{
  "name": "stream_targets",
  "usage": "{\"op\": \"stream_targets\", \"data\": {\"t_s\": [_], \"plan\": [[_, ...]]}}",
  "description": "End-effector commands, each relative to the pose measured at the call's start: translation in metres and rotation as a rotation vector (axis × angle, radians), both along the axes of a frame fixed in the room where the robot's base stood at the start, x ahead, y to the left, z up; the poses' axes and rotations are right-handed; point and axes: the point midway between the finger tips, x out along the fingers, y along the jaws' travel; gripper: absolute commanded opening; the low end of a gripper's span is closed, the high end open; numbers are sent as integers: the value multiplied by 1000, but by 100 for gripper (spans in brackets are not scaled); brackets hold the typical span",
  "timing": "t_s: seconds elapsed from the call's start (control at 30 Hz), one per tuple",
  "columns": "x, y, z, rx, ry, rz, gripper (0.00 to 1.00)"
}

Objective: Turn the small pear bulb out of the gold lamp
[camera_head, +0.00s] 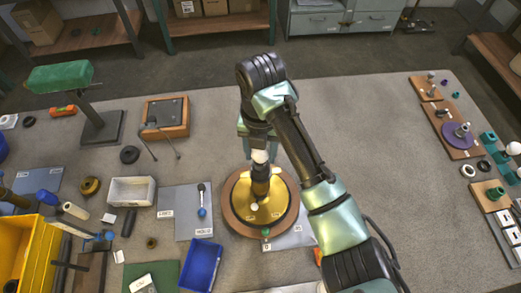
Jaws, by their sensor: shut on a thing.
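The gold lamp (277,213) stands on a round brown wooden base at the middle of the table. A dark upright socket (261,184) rises from its gold plate. A small pale bulb (259,156) shows at the top of the socket, directly under my gripper (258,149). My gripper points down and is shut on the bulb. The fingers are small and partly hidden by my wrist. I cannot tell whether the bulb's base is still in the socket.
A blue bin (201,265) and a grey mat (172,222) with a small blue-tipped item lie left of the lamp. A white box (131,191) and a wooden box (165,117) stand farther left. Small parts line the right edge. The table between is clear.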

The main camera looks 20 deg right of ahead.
Motion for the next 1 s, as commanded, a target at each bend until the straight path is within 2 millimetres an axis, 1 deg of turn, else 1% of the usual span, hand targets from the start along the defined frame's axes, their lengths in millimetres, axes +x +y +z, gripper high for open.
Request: {"op": "stream_targets", "data": {"t_s": [0.23,0.63,1.0], "plan": [[0,0,4,-1,-1,0,11],[0,0,31,0,0,0,11],[0,0,32,0,0,0,11]]}}
